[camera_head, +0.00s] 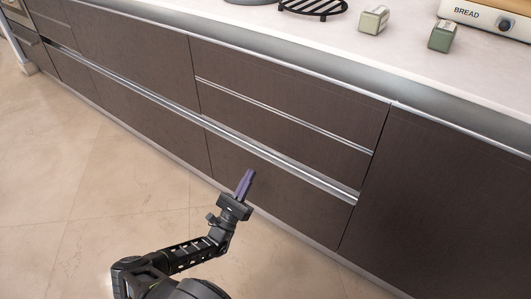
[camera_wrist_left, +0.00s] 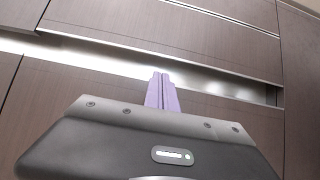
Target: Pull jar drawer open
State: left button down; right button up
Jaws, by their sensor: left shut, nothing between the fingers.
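A dark brown drawer stack is in front of me. In the head view it has a top drawer front (camera_head: 290,92), a middle front (camera_head: 280,124) and a bottom front (camera_head: 275,192), with metal grip strips between them. All look closed; which one is the jar drawer I cannot tell. My left gripper (camera_head: 246,179) has purple fingers, shut and empty, in front of the bottom front and below the lower metal strip (camera_head: 290,165). In the left wrist view the fingers (camera_wrist_left: 161,90) point toward the bright strip (camera_wrist_left: 215,82); contact is unclear. My right gripper is out of view.
A pale countertop (camera_head: 320,38) above holds two small canisters (camera_head: 373,20) (camera_head: 442,35), a black rack (camera_head: 313,7) and a bread box (camera_head: 485,14). More dark cabinet fronts (camera_head: 440,190) run to both sides. The beige tiled floor (camera_head: 90,200) is clear at left.

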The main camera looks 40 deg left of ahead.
pick_arm(q)
jog(key=shift+w+d+h, duration=0.1)
jog(key=shift+h, duration=0.2)
jog(key=b+x, duration=0.1)
jog(key=x, duration=0.9)
